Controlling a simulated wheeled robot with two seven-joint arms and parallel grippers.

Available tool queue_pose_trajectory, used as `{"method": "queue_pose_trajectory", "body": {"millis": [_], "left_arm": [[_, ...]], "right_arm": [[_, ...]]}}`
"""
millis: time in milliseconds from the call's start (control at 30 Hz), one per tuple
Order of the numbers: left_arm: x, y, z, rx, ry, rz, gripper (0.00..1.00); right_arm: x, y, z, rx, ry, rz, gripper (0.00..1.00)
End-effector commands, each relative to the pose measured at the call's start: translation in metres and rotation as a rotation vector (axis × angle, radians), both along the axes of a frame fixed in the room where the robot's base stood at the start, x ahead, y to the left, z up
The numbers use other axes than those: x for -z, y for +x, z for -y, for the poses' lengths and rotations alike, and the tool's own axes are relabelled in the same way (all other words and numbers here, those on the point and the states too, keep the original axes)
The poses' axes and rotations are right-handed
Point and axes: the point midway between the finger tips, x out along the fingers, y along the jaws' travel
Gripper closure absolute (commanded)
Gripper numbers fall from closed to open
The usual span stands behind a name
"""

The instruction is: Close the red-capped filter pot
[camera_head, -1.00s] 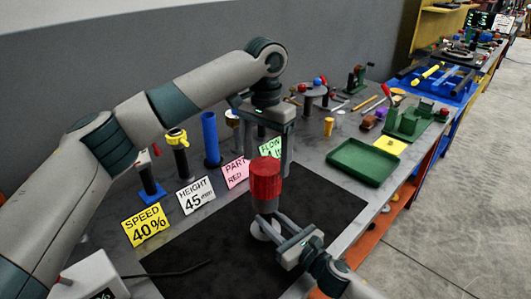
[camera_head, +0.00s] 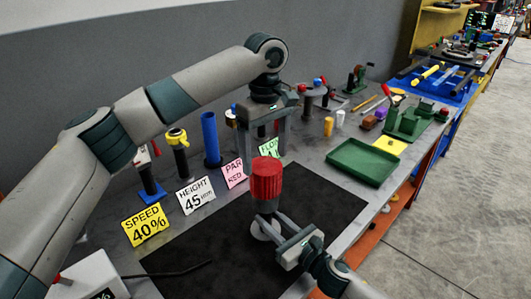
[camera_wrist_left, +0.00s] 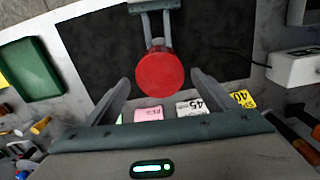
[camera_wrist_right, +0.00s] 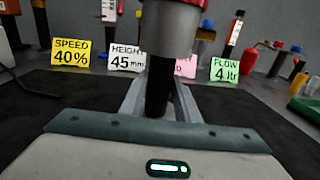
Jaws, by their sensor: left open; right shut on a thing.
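The filter pot has a red cap (camera_head: 266,178) on top of a grey body (camera_head: 266,206). It stands upright above the dark mat. My right gripper (camera_head: 268,222) is shut on the pot's lower part; the right wrist view shows its black stem (camera_wrist_right: 158,90) between the fingers, below the grey body (camera_wrist_right: 172,28). My left gripper (camera_head: 264,152) is open and points down above and behind the cap. In the left wrist view the round red cap (camera_wrist_left: 160,72) lies between the open fingers, apart from both. Whether the cap is fully seated cannot be told.
Yellow, white, pink and green cards (camera_head: 147,226) stand along the mat's back edge. Behind them stand a blue tube (camera_head: 210,138) and other tools. A green tray (camera_head: 362,162) lies to the right. A white box (camera_head: 92,276) with a cable is front left. The dark mat (camera_head: 205,255) is mostly clear.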

Motion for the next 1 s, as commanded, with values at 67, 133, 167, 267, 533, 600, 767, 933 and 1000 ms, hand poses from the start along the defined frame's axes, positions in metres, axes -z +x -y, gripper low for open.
{"method": "queue_pose_trajectory", "body": {"millis": [67, 133, 167, 267, 533, 600, 767, 933, 1000], "left_arm": [[0.0, 0.0, 0.0, -0.036, 0.0, 0.0, 0.21], [0.0, 0.0, 0.0, -0.056, 0.0, 0.0, 0.21], [0.0, 0.0, 0.0, -0.061, 0.0, 0.0, 0.21], [-0.001, 0.0, 0.0, -0.066, 0.0, 0.0, 0.21], [0.0, 0.0, 0.0, -0.065, 0.0, 0.0, 0.21], [0.002, 0.0, 0.0, -0.064, 0.0, 0.0, 0.21], [0.011, 0.0, 0.0, -0.064, 0.001, -0.001, 0.21], [0.03, -0.001, 0.0, -0.063, 0.002, -0.001, 0.21], [0.04, 0.0, 0.0, -0.063, 0.0, -0.001, 0.21]], "right_arm": [[0.001, 0.0, 0.0, 0.0, -0.001, -0.001, 1.0], [0.001, 0.0, 0.0, 0.0, -0.001, -0.001, 1.0], [0.001, 0.0, 0.0, 0.0, -0.001, -0.001, 1.0], [0.001, 0.0, 0.0, 0.0, -0.001, -0.001, 1.0], [0.001, 0.0, 0.0, 0.0, -0.001, -0.001, 1.0], [0.001, 0.0, 0.0, 0.0, -0.001, -0.001, 1.0], [0.001, 0.0, 0.0, 0.0, -0.001, -0.001, 1.0], [0.001, 0.0, 0.0, 0.0, -0.001, -0.001, 1.0], [0.001, 0.0, 0.0, 0.0, -0.001, -0.001, 1.0]]}}
